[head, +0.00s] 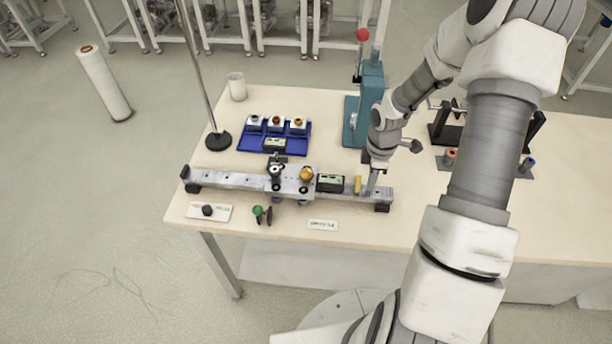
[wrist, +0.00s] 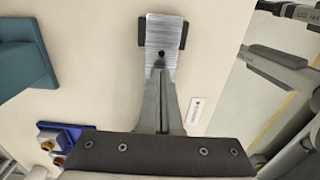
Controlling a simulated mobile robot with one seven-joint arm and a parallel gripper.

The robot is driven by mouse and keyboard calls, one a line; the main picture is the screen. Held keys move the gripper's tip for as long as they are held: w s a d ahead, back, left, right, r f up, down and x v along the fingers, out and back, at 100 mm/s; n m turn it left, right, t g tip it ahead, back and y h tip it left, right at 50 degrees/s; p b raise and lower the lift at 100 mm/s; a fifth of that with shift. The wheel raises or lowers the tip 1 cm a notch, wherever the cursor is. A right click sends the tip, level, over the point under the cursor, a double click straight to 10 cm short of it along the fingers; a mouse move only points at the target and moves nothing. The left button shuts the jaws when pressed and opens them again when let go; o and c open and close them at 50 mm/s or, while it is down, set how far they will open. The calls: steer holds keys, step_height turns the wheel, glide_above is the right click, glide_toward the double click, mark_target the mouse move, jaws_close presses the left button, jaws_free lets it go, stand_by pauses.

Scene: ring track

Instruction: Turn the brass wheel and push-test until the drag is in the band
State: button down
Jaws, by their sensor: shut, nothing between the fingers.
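The brass wheel (head: 306,174) sits on top of a silver carriage (head: 290,186) in the middle of a metal rail (head: 230,180). A small boxed display (head: 330,183) is just right of the wheel; its reading is too small to tell. My gripper (head: 371,190) is shut and empty at the right part of the rail, apart from the wheel. In the wrist view, its closed fingers (wrist: 160,68) point along the rail's end (wrist: 163,35); whether they touch it I cannot tell. The wheel is not identifiable there.
A blue tray (head: 243,144) with several small parts lies behind the rail. A teal press (head: 371,85) with a red-knobbed lever stands behind my gripper. A thin pole on a black base (head: 218,141) is at left. A green-topped piece (head: 258,212) and white label (head: 322,225) lie in front.

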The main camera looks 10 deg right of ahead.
mark_target(324, 178)
steer(key=shift+w+a+b, duration=0.4)
steer(key=shift+w+a, duration=0.2)
steer(key=shift+a, duration=1.4)
steer(key=shift+w+a+b, duration=0.35)
steer(key=shift+w+a, duration=0.2)
steer(key=shift+a, duration=1.45)
steer(key=shift+w+a+b, duration=0.4)
steer(key=shift+w+a, duration=0.2)
steer(key=shift+a, duration=1.5)
steer(key=shift+r, duration=0.1)
steer(key=shift+s+d+r+p, duration=0.2)
steer(key=shift+d+r+p, duration=0.35)
steer(key=shift+d+p, duration=0.2)
steer(key=shift+s+d+r+p, duration=0.25)
steer(key=shift+d+r+p, duration=0.2)
steer(key=shift+d, duration=0.3)
steer(key=shift+f, duration=0.1)
step_height(324, 178, up, 7)
steer(key=p, duration=0.5)
steer(key=shift+p, duration=0.35)
